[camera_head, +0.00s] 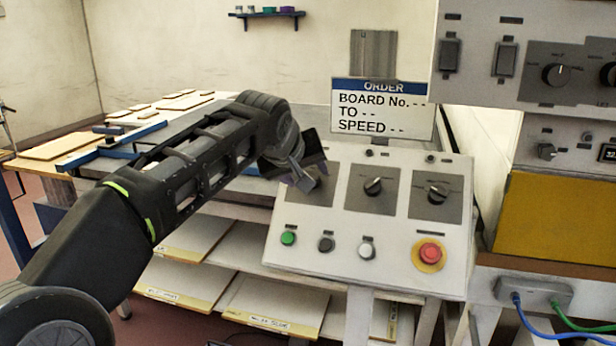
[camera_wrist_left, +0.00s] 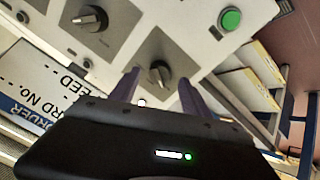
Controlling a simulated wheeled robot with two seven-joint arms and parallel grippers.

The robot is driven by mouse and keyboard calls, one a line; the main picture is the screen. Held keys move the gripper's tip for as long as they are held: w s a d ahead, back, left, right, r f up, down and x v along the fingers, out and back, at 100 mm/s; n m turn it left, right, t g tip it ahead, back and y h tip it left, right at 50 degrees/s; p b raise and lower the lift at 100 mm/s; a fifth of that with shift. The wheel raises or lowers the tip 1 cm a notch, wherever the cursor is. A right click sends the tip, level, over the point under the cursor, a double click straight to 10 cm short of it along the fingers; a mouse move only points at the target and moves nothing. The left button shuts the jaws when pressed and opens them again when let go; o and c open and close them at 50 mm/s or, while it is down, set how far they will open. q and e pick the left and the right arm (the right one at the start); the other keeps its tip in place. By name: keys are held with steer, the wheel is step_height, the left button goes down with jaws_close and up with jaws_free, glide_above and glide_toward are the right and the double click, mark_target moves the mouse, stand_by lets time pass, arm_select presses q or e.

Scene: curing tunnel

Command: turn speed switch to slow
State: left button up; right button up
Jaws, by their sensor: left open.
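A sloped white control panel (camera_head: 340,262) carries three rotary switches on dark plates. My left gripper (camera_head: 306,182) is open at the left switch (camera_head: 320,186) and hides part of it. In the left wrist view that dark knob (camera_wrist_left: 160,73) shows between the two fingers of the gripper (camera_wrist_left: 158,84); I cannot tell whether they touch it. The middle switch (camera_head: 373,187) and the right switch (camera_head: 437,194) are clear of the gripper. The switch labels are too small to read, so I cannot tell which one is the speed switch. My right gripper is not in view.
Below the switches are a green button (camera_head: 288,238), a dark button (camera_head: 326,244), a white button (camera_head: 366,250) and a red stop button (camera_head: 430,252). An order sign (camera_head: 382,108) stands behind the panel. A taller cabinet (camera_head: 480,95) stands at the right.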

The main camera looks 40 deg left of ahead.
arm_select(q)
steer(key=v, duration=0.5)
steer(key=shift+f, duration=0.1)
stand_by(0.4)
